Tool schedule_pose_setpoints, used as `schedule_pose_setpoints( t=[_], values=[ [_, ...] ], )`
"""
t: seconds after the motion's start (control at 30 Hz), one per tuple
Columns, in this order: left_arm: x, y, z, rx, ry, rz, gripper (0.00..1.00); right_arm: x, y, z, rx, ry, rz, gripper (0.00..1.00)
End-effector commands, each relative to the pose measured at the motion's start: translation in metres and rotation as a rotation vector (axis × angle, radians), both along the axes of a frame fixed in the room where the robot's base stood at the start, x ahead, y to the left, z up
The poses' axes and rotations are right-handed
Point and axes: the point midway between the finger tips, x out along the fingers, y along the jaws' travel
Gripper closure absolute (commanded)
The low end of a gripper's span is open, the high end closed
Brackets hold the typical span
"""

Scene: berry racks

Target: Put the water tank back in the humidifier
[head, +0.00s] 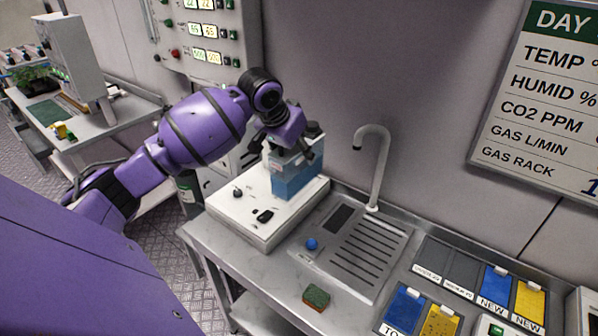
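The water tank (294,178) is a see-through blue box with a dark grey top. It stands upright at the back right of the white humidifier base (228,211), on the left end of the steel counter. I cannot tell whether its underside touches the base or is slightly above it. My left gripper (300,150) reaches in from the left and is closed around the top of the tank, its fingers partly hiding that top. The base's front part, with a dark knob and a dark switch, is clear. My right gripper is out of view.
A steel sink drainer (357,258) with a curved tap (374,165) is right of the humidifier. A small round blue thing (311,244) and a sponge (316,297) lie nearby. Blue and yellow cards (402,307) fill the right. A control panel (205,30) stands behind my arm.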

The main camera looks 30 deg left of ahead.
Motion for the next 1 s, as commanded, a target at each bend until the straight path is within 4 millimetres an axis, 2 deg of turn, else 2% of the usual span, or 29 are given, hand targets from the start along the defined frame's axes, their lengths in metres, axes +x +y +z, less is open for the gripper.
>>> schedule_pose_setpoints(
  t=[0.03, 0.23, 0.43, 0.77, 1.0],
  values=[
    [0.012, 0.006, -0.006, -0.003, -0.002, 0.004, 1.00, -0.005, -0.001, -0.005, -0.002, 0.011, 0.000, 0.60],
    [0.051, 0.029, -0.026, -0.003, -0.002, 0.003, 1.00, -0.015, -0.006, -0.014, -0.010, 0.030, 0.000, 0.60],
    [0.075, 0.043, -0.062, -0.003, 0.000, 0.001, 1.00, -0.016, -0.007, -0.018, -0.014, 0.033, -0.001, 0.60],
    [0.091, 0.053, -0.080, -0.001, -0.005, -0.001, 1.00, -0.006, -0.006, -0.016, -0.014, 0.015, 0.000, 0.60],
    [0.092, 0.055, -0.110, 0.000, -0.004, 0.000, 1.00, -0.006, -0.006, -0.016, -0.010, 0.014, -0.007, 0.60]
  ],
)
